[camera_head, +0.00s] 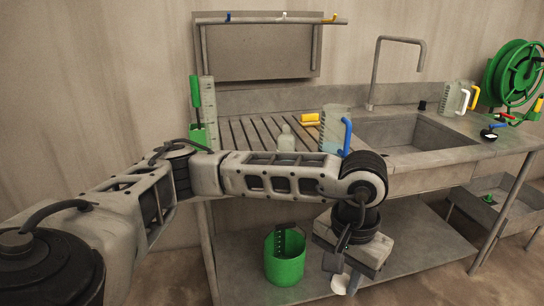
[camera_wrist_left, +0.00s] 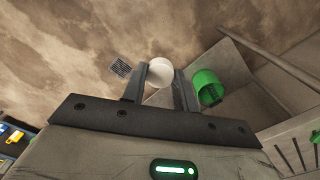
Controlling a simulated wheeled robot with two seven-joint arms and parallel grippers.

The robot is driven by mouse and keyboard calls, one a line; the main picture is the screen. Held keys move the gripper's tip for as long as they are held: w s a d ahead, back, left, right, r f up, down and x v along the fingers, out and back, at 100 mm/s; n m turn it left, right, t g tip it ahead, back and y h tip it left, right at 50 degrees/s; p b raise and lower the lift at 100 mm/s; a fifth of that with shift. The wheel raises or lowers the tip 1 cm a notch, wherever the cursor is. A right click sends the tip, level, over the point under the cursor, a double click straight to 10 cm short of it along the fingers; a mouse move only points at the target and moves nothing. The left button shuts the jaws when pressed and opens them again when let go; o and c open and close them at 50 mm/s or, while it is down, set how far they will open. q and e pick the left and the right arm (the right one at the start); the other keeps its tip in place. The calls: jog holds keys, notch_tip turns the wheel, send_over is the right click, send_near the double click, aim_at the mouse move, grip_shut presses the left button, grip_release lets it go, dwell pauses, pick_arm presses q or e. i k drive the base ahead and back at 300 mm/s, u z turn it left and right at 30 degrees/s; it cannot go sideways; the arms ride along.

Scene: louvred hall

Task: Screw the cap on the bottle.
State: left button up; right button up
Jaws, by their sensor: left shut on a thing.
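A clear bottle (camera_head: 287,138) with a narrow neck stands upright on the ribbed draining board, partly hidden behind my left forearm. No cap shows on its neck. My left gripper (camera_head: 342,272) points down in front of the sink bench, lower than the worktop and to the right of the bottle. It is shut on a round white cap (camera_head: 340,284). In the left wrist view the white cap (camera_wrist_left: 161,71) sits between the two dark finger tips. My right gripper is in neither view.
The sink (camera_head: 405,130) is to the right. A green bucket (camera_head: 285,258) stands on the lower shelf, left of my gripper.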

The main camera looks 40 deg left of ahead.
aim_at(286, 142)
jog(key=u, duration=1.3)
jog(key=i, duration=0.15)
jog(key=u, duration=0.05)
